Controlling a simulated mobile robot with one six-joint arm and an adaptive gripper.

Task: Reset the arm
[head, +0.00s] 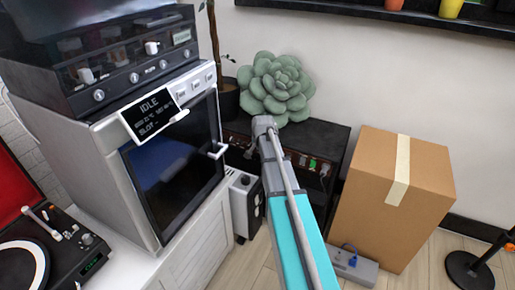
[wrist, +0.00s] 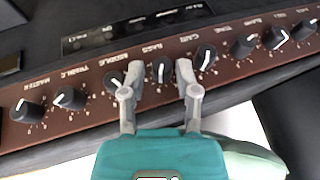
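My gripper (wrist: 160,74) shows in the wrist view with its two grey fingers apart. It is open, with nothing held between the fingertips. The fingers appear over a brown control panel (wrist: 103,103) with a row of black knobs. One black knob (wrist: 161,69) shows between the fingertips, but I cannot tell whether the fingers touch it. In the head view my grey and teal arm reaches up from the bottom middle towards a low black unit (head: 332,139). My fingers are not clearly visible there.
A large green succulent (head: 276,85) sits behind the arm's end. A cardboard box (head: 382,215) stands to the right, with a grey power strip (head: 352,267) at its foot. A machine with a dark door (head: 172,170) stands left, beside a turntable (head: 25,262). Some floor is clear.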

